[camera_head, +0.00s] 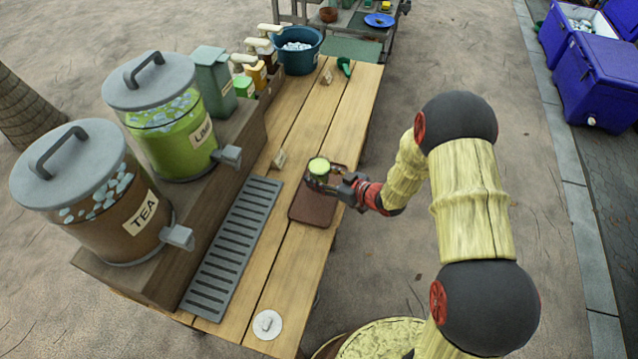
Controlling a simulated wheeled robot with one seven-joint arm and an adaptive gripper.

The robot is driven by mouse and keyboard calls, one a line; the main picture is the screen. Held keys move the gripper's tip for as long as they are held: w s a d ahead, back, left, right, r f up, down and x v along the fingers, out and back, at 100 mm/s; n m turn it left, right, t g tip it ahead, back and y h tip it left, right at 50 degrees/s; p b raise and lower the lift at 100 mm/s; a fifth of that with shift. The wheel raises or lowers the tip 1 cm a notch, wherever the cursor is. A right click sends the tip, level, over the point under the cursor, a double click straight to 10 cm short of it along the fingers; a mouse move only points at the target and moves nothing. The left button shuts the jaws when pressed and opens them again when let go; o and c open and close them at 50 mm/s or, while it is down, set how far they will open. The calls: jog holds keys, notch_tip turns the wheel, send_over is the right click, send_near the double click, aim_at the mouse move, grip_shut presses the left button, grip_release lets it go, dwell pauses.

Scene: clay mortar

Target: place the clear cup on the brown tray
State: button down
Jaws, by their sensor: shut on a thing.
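The clear cup (319,167) shows green contents at its top and stands upright as far as I can see. My gripper (326,182) is shut on it, coming in from the right. The brown tray (312,210) lies flat on the wooden table. The cup is over the far part of the tray. My fingers hide the cup's lower part, so I cannot tell whether its base touches the tray.
A tea dispenser (95,205) and a lime dispenser (165,115) stand on a raised shelf at left. A grey drip grate (232,245) lies left of the tray. A small sign (279,160) stands near it. A white disc (267,324) lies at the near end.

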jog(key=shift+w+f+b, duration=0.2)
jog(key=shift+f+b, duration=0.55)
jog(key=shift+f, duration=1.05)
jog(key=shift+f, duration=0.1)
jog(key=shift+f, duration=0.1)
jog(key=c, duration=1)
grip_release()
jog(key=shift+o, duration=0.4)
